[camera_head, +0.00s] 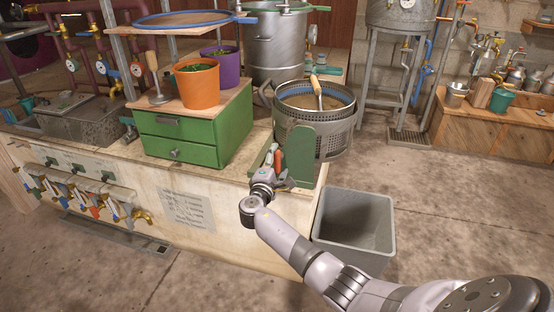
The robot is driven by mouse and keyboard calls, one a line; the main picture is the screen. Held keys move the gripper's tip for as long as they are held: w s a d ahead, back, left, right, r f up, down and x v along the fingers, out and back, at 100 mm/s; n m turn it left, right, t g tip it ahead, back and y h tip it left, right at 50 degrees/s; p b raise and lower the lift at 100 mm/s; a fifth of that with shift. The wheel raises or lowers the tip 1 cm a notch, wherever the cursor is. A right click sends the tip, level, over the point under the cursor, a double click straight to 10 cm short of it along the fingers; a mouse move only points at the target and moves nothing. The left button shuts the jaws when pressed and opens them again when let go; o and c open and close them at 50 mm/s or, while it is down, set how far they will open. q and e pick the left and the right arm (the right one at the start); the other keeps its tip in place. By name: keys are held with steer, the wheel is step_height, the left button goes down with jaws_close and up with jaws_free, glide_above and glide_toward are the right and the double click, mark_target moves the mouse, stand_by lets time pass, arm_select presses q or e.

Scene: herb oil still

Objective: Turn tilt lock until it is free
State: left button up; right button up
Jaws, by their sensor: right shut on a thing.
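My right gripper (271,164) is at the front right corner of the bench, beside an upright green bracket plate (299,156). It is shut on a small part with red-orange on it (277,160), which I take for the tilt lock. The fingers and wrist hide most of that part, so its turn angle cannot be told. Just behind the plate stands a perforated metal basket (316,136) with a wooden-handled tool (317,92) in it. My left gripper is not in view.
A grey open bin (354,225) stands on the floor right of the bench, close to my right forearm. A green drawer box (185,138) with orange (198,84) and purple (226,67) pots stands left of the gripper. Floor at right is clear.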

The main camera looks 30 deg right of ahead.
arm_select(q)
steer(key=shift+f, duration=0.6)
arm_select(e)
steer(key=shift+f+n, duration=0.2)
steer(key=shift+n, duration=0.1)
steer(key=shift+c, duration=0.2)
steer(key=o, duration=1.1)
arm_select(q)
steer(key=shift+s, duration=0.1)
arm_select(e)
steer(key=shift+s+r, duration=0.1)
steer(key=v, duration=1.2)
